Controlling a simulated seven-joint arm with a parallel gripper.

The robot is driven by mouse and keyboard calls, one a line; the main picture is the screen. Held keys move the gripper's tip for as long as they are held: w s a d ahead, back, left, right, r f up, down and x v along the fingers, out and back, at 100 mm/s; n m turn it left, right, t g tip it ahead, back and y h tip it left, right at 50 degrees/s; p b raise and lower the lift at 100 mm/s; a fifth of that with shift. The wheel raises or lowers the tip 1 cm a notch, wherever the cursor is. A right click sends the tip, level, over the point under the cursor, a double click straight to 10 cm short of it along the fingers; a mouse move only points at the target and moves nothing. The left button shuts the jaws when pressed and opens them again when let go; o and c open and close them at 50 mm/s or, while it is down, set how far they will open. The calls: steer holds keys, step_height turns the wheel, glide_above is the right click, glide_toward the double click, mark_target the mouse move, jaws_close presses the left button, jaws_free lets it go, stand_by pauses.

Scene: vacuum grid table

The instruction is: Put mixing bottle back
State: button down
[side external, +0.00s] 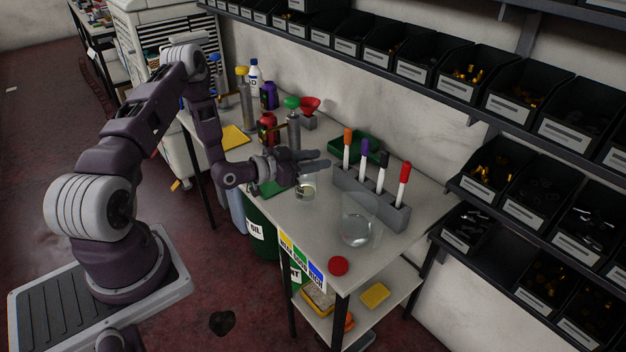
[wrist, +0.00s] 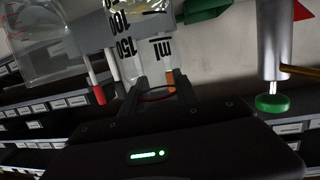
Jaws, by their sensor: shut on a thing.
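The mixing bottle, a clear vessel (side external: 305,190) with dark markings, is at the middle of the table, just below my gripper (side external: 308,163). In the wrist view its clear body (wrist: 135,50) shows upside down, with 100, 150 and ml marks. My gripper (wrist: 158,92) is shut on the bottle near an orange-red ring at its neck. The bottle looks upright; I cannot tell whether its base touches the table. The fingers hide part of its top.
A grey rack (side external: 349,185) with several markers and a large clear beaker (side external: 357,229) stand to the right. A green-topped metal bottle (side external: 294,128) and a red container (side external: 267,130) stand behind to the left. A red round object (side external: 338,266) lies near the front edge. Bins line the wall.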

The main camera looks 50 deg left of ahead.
steer(key=shift+f, duration=2)
steer(key=shift+f, duration=0.15)
steer(key=c, duration=0.9)
jaws_free()
